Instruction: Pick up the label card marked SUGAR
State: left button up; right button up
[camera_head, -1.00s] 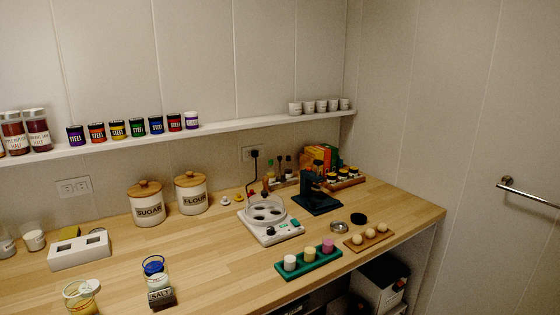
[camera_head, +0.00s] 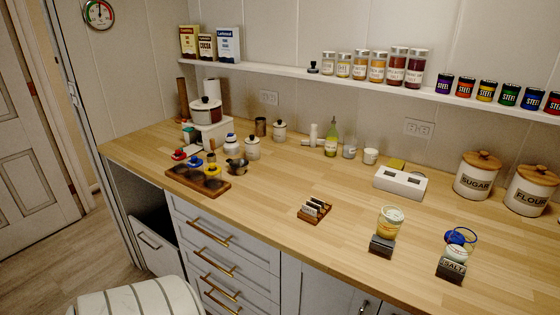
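No loose card that I can read as SUGAR shows. A small wooden rack (camera_head: 315,213) on the counter holds a few pale upright cards (camera_head: 313,208); their marking is too small to read. The word SUGAR shows on a white canister (camera_head: 475,178) with a wooden lid at the right, beside the FLOUR canister (camera_head: 530,192). A dark holder marked SALT (camera_head: 451,268) stands in front of a glass jar with a blue ring (camera_head: 460,240). Another dark holder (camera_head: 381,246) stands before a jar with pale yellow contents (camera_head: 390,221); its face is not readable. Neither gripper is in view.
A white two-slot box (camera_head: 400,184) stands behind the jars. A dark wooden tray (camera_head: 198,183) with coloured knobbed pieces lies at the left. A shelf (camera_head: 290,76) with jars and tins runs along the wall. The counter around the card rack is clear.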

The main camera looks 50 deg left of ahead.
aim_at(317, 208)
jog(key=u, duration=1.45)
